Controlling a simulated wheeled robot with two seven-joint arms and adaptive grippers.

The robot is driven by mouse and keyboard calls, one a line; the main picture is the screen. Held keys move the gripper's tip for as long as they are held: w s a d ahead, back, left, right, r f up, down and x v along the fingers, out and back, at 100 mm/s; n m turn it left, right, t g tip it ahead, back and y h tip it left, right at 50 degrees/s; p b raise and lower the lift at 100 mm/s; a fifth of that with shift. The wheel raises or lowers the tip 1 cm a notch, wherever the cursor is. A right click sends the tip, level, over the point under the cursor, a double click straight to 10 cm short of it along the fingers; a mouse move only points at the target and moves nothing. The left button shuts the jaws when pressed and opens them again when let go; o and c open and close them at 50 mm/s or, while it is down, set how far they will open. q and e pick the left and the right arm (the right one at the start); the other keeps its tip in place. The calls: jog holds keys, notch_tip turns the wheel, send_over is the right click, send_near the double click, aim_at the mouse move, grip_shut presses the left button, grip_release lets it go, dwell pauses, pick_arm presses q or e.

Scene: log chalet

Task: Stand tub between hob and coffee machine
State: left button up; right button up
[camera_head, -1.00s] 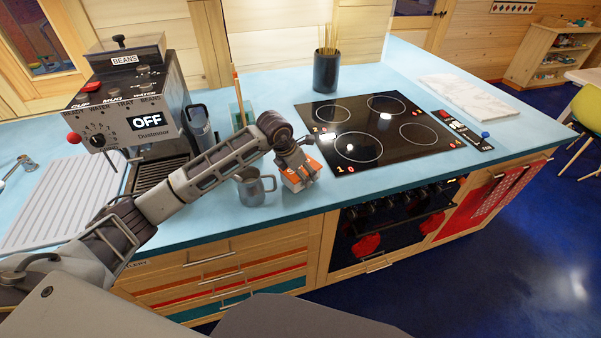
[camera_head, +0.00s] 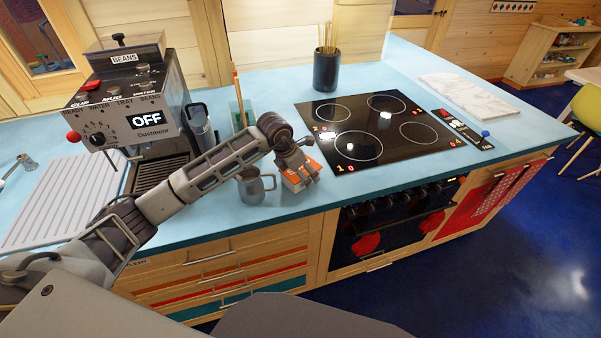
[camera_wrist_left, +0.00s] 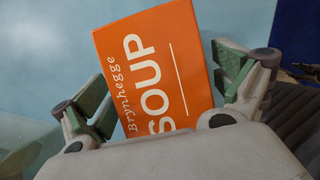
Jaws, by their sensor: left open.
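The orange tub lettered "SOUP" (camera_wrist_left: 155,75) lies between the fingers of my left gripper (camera_wrist_left: 165,95) in the left wrist view. In the head view the tub (camera_head: 292,184) is on the blue counter near its front edge, left of the black hob (camera_head: 370,130) and right of the coffee machine (camera_head: 130,115). My left gripper (camera_head: 304,170) is open, with its fingers on either side of the tub and partly hiding it. I cannot tell whether the fingers touch it. My right gripper is not in view.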

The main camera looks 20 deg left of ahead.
pick_arm(q)
jog(key=shift+r, duration=0.15)
jog(key=v, duration=1)
jog(key=shift+s+a+r+b, duration=0.2)
jog(key=shift+r+b, duration=0.1)
jog(key=shift+b, duration=0.1)
jog(key=shift+s+a+r, duration=0.1)
jog(key=shift+s+r, duration=0.1)
jog(key=shift+r, duration=0.4)
jog(key=shift+f, duration=0.1)
